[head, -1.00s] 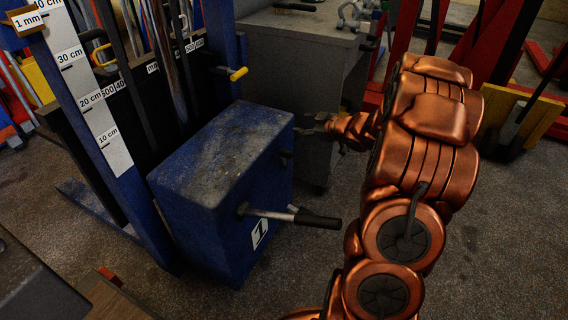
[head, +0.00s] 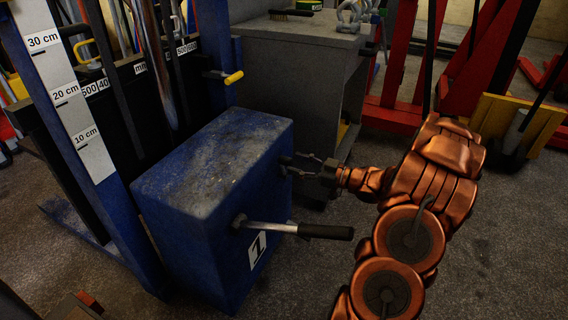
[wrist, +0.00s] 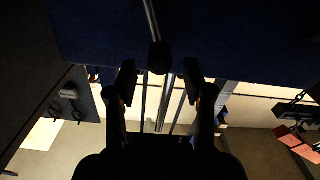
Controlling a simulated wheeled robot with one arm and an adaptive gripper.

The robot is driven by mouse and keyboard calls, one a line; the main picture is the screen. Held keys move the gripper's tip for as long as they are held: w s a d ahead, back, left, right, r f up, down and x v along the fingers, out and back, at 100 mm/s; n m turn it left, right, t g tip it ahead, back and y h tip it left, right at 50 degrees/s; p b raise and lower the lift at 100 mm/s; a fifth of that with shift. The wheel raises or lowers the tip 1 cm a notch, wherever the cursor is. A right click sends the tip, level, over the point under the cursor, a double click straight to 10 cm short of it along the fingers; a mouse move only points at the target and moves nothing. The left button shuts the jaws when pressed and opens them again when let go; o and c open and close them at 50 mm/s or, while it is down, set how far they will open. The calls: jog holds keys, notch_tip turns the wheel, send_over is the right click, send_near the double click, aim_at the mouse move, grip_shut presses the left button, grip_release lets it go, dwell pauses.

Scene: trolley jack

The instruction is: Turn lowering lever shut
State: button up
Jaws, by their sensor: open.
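The blue jack body (head: 215,165) stands left of my gripper in the head view. A lever with a metal rod and black grip (head: 325,232) sticks out to the right from its front face, beside a "1" label. My gripper (head: 288,165) is open at the body's right side, above and behind that grip. In the wrist view, the blue body (wrist: 250,40) fills the top. A thin rod with a dark end (wrist: 157,58) reaches down between my open fingers (wrist: 160,68), with gaps at both sides. I cannot tell whether it is the black-gripped lever. No grasp shows.
A blue mast with a centimetre scale (head: 70,95) rises at the left. A yellow-ended handle (head: 233,77) sticks out behind the body. A grey cabinet (head: 295,75) stands close behind my gripper. Red frames (head: 395,105) stand farther right. Floor at front right is open.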

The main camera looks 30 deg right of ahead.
aim_at(285, 160)
jog(key=shift+b+x, duration=0.65)
jog(key=shift+x, duration=1.7)
grip_shut()
